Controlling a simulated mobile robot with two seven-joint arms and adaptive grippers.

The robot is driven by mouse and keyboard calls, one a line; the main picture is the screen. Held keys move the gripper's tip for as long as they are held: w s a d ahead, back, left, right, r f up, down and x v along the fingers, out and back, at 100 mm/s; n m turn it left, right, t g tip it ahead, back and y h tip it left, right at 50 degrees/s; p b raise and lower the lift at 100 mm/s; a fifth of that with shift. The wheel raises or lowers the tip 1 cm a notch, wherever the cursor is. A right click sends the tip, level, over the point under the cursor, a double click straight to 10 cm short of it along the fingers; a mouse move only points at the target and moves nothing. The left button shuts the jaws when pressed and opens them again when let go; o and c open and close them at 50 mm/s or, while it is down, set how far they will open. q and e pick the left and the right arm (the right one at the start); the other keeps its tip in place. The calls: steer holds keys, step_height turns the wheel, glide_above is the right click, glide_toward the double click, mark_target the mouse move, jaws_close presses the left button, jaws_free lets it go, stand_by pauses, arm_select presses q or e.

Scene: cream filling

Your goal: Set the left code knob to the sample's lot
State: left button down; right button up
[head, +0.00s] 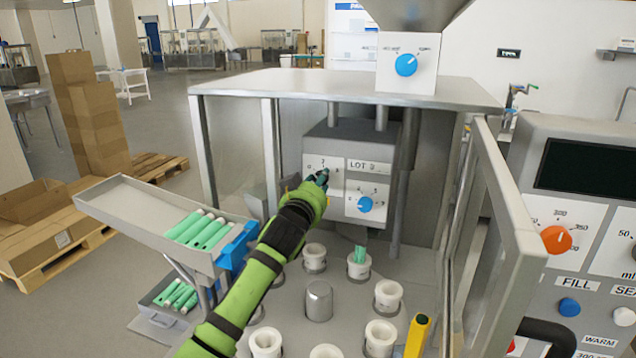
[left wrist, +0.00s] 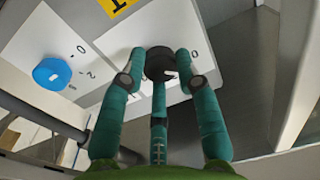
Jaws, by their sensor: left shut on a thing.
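The code unit (head: 352,135) is a grey box inside the machine's open-fronted housing, with two white dial plates and a "LOT" label (head: 369,165) whose last character is unclear. My left gripper (head: 322,178) reaches the left plate, its teal fingers shut around a dark knob (left wrist: 160,63), the left code knob. The fingers hide the knob in the head view, so its setting cannot be read. The right code knob (head: 365,204) is blue; a blue knob also shows in the left wrist view (left wrist: 52,74). My right gripper is not in view.
Below my left arm, white cup holders (head: 314,255) ring a metal post (head: 319,300); one holds a green piece (head: 360,256). A tray (head: 150,205) of green tubes stands left. The clear door (head: 500,220) stands open at right, beside a control panel (head: 580,240).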

arm_select(q)
steer(key=shift+a+f+m+p, duration=0.15)
steer(key=shift+m+p, duration=0.3)
steer(key=shift+m, duration=2)
steer(key=shift+f+m+p, duration=0.2)
steer(key=shift+m+p, duration=0.2)
steer(key=shift+m, duration=2.05)
steer(key=c, duration=0.9)
jaws_free()
steer(key=shift+w, duration=0.1)
steer(key=shift+r, duration=0.1)
